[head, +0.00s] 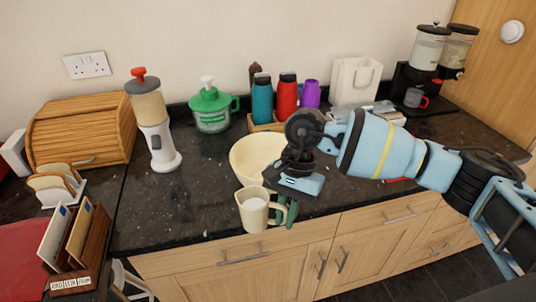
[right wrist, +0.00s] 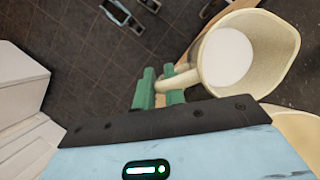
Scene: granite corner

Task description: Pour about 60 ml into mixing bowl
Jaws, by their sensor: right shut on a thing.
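A cream mixing bowl (head: 250,160) stands on the dark granite counter, partly hidden behind my right gripper. A cream jug (head: 254,213) with white contents is held in front of the bowl, near the counter's front edge. My right gripper (head: 285,212) has its green fingers shut on the jug's handle. In the right wrist view the jug (right wrist: 210,62) looks upright or nearly so, with white contents inside, and my right gripper (right wrist: 160,88) closes on its handle. A part of the bowl (right wrist: 298,125) shows at the right edge there. My left gripper is not seen.
Behind the bowl stand a teal bottle (head: 262,101), a red bottle (head: 286,96) and a purple one (head: 310,94). A white dispenser (head: 160,140) and a green-lidded jar (head: 211,113) stand to the left. A letter rack (head: 90,245) is at front left.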

